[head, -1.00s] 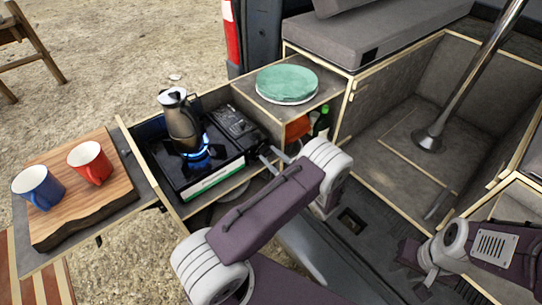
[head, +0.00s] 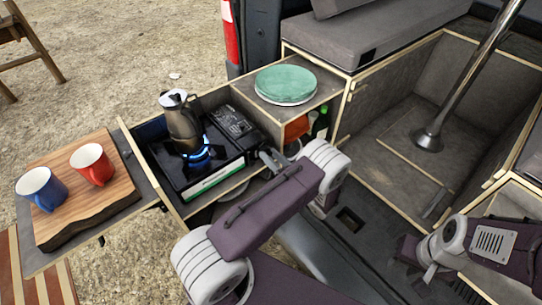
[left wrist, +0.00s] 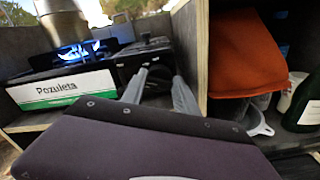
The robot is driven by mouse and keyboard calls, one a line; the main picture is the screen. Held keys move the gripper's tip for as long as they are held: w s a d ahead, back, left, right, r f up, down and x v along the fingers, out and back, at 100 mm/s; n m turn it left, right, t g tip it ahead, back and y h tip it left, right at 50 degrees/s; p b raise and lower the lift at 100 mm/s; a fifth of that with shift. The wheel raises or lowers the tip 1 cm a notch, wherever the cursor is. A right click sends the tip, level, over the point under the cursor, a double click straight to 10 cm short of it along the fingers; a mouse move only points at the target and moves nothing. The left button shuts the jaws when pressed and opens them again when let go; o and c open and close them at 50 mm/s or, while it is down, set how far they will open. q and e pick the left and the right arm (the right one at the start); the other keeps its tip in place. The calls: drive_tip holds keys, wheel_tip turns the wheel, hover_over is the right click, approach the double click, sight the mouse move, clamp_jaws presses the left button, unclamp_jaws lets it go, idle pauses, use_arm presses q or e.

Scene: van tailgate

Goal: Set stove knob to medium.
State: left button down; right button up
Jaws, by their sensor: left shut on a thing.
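The camping stove (head: 215,172) stands in the pull-out drawer, with a blue flame (head: 201,153) burning under a metal coffee pot (head: 181,118). My left gripper (head: 264,158) is at the stove's right front end. In the left wrist view its fingers (left wrist: 157,80) are shut around the dark stove knob, which is mostly hidden between them, so its setting cannot be read.
A wooden board (head: 90,215) with a blue mug (head: 41,188) and a red mug (head: 92,164) lies left of the stove. Green plates (head: 286,84) sit on the shelf at right. Below are an orange cloth (left wrist: 240,55) and bottles (left wrist: 302,100), close beside my left gripper.

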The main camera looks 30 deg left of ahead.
idle(0.3)
use_arm(q)
drive_tip(key=c, duration=0.9)
unclamp_jaws()
drive_tip(key=shift+c, duration=0.2)
drive_tip(key=b+v, duration=0.1)
drive_tip(key=v, duration=0.8)
